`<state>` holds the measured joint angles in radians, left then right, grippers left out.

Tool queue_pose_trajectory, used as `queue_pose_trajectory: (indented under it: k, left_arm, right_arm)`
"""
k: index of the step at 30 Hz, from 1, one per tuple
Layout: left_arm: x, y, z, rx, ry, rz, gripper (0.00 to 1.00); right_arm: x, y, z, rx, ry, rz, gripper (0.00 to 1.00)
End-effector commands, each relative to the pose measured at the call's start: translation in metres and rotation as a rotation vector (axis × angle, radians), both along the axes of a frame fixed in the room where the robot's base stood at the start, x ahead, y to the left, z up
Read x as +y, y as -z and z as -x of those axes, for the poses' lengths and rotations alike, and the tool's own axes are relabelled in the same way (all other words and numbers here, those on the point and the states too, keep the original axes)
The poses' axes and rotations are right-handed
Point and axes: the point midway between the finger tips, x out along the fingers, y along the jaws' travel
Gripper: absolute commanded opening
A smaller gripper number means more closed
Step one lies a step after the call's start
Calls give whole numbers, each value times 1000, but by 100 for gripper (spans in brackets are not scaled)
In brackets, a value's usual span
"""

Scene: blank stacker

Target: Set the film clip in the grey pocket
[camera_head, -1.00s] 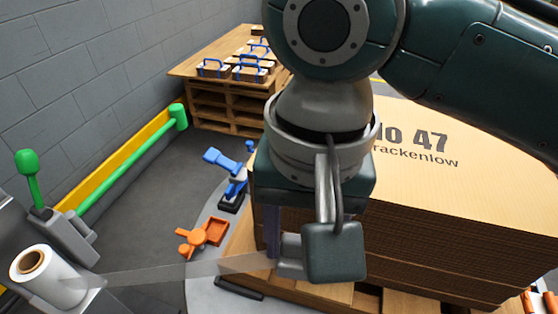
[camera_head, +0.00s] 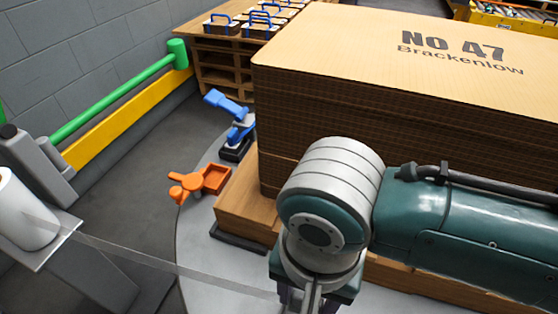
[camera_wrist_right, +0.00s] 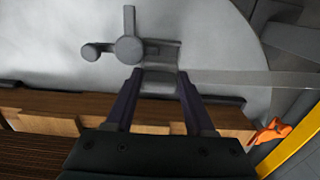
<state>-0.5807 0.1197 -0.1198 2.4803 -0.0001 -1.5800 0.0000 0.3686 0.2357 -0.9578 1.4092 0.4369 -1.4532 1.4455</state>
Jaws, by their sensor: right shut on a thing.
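My right gripper (camera_wrist_right: 158,88) is shut on the film clip (camera_wrist_right: 158,84), a small grey block between its two dark fingertips in the right wrist view. A translucent film strip (camera_wrist_right: 250,78) runs from it to the right. The grey pocket (camera_wrist_right: 162,52), a small tray beside a grey lever with round knobs, lies just beyond the fingertips on the round grey base. The clip looks very close to its near edge; I cannot tell whether they touch. In the head view the gripper (camera_head: 308,298) is at the bottom edge and hides the clip. My left gripper is not in view.
A white film roll (camera_head: 25,215) stands at left, with film stretched from it. An orange pocket with lever (camera_head: 213,179) and a blue device (camera_head: 238,125) stand beside the pallet (camera_head: 240,205). The tall cardboard stack (camera_head: 400,60) is behind my arm. A green bar (camera_head: 115,95) runs along the wall.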

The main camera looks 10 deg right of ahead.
Motion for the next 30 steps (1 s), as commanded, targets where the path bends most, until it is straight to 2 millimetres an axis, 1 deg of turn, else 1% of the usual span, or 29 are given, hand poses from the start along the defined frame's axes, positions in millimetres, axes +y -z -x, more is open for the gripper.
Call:
queue_pose_trajectory:
  k: [1,5,12,14,20,24,25,30]
  left_arm:
    - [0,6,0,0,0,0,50]
    - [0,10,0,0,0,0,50]
    - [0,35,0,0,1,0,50]
    - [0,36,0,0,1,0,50]
    - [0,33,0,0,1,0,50]
    - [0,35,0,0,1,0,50]
    - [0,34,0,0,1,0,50]
    - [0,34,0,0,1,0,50]
  right_arm:
    - [0,7,0,-1,-1,-1,0]
    - [0,14,-1,-1,0,-1,0]
    - [0,52,0,-1,0,-1,0]
    - [0,53,-1,-1,0,-1,0]
    - [0,51,0,-1,0,-2,0]
    - [0,55,0,0,0,-1,0]
    - [0,54,0,-1,-1,-1,56]
    - [0,54,0,-1,-1,-1,76]
